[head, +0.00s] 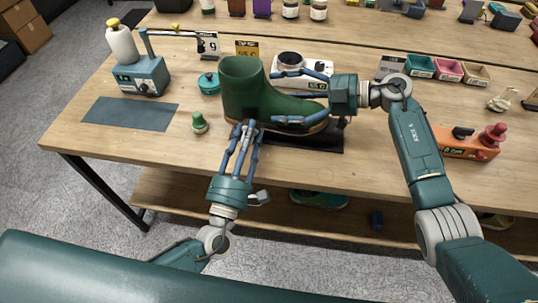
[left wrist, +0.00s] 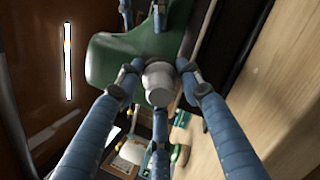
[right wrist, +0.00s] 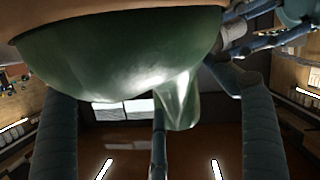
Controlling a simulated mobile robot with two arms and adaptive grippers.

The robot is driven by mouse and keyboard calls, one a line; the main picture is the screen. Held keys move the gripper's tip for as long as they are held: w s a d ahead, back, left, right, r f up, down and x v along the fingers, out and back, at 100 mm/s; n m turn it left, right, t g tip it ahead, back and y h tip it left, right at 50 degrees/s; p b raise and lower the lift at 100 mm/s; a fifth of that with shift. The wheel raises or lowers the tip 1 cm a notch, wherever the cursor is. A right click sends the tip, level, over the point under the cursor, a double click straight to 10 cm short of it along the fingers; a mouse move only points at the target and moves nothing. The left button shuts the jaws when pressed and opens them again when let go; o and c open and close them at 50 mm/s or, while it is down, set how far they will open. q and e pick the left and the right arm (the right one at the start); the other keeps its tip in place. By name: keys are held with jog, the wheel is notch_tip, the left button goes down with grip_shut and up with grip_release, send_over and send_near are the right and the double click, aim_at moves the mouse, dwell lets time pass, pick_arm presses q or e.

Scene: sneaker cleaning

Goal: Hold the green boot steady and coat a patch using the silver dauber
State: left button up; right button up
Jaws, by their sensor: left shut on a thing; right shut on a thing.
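The green boot (head: 252,95) stands on a dark mat (head: 318,140) near the table's front edge, toe to the right. My right gripper (head: 288,97) is shut on its foot part, with fingers on both sides. In the right wrist view the boot (right wrist: 110,55) fills the space between the fingers. My left gripper (head: 245,130) is at the boot's near side. In the left wrist view it is shut on the silver dauber (left wrist: 158,82), which points at the boot (left wrist: 112,58). Whether the dauber touches the boot is hidden, and no coated patch can be made out.
A green-topped dauber (head: 199,123) and a teal round jar (head: 209,83) stand left of the boot. A scale (head: 316,72) is behind it. A grey-blue sheet (head: 130,113) lies left. An orange device (head: 468,145) and coloured bins (head: 447,70) are right.

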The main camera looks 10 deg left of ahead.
pick_arm(q)
jog(key=shift+s+d, duration=0.1)
jog(key=shift+s, duration=2.2)
jog(key=shift+d, duration=0.1)
jog(key=s+d, duration=0.3)
jog(key=d, duration=0.2)
jog(key=shift+d, duration=0.2)
jog(key=shift+a, duration=0.1)
jog(key=shift+w+a, duration=2.9)
jog(key=shift+w, duration=0.05)
jog(key=shift+w, duration=1.25)
